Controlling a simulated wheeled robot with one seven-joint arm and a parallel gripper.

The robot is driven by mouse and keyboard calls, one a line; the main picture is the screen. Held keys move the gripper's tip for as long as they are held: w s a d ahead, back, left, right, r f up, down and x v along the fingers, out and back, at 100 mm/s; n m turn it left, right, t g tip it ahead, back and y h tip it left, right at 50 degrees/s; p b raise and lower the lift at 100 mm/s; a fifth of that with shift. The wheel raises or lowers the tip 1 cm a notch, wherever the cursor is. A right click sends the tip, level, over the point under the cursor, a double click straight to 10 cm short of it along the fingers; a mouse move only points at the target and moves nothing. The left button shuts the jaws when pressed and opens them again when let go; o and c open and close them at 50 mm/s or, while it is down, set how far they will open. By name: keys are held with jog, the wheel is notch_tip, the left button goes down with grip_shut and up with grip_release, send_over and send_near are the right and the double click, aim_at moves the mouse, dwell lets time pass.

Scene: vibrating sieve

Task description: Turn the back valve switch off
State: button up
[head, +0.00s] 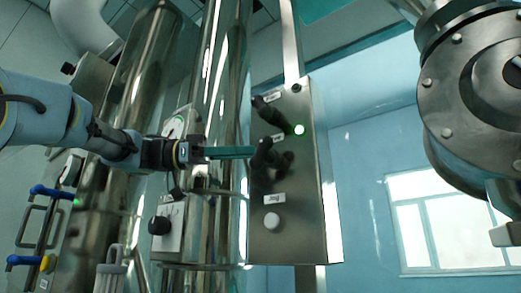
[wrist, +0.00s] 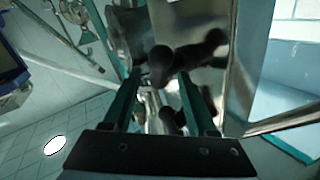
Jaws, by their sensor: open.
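A steel control box (head: 298,185) stands in the middle of the head view. It carries a black rotary switch (head: 263,152), a second black switch (head: 262,104) higher up, a green light and a white button. The labels are too small to read, so I cannot tell which switch is the back valve's. My gripper (head: 251,153) reaches in from the left, its green fingers level with the lower switch. In the wrist view the two fingers (wrist: 160,80) are open, with a black switch knob (wrist: 160,62) at their tips. Whether they touch it is unclear.
Tall shiny steel pipes (head: 215,90) stand behind my arm. A smaller panel with a black knob (head: 158,225) is below my arm. A large flanged steel vessel (head: 475,100) is at the right. Blue-handled fittings (head: 50,192) are at far left.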

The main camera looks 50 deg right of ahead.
aim_at(260, 165)
jog(key=shift+x, duration=1.75)
grip_shut()
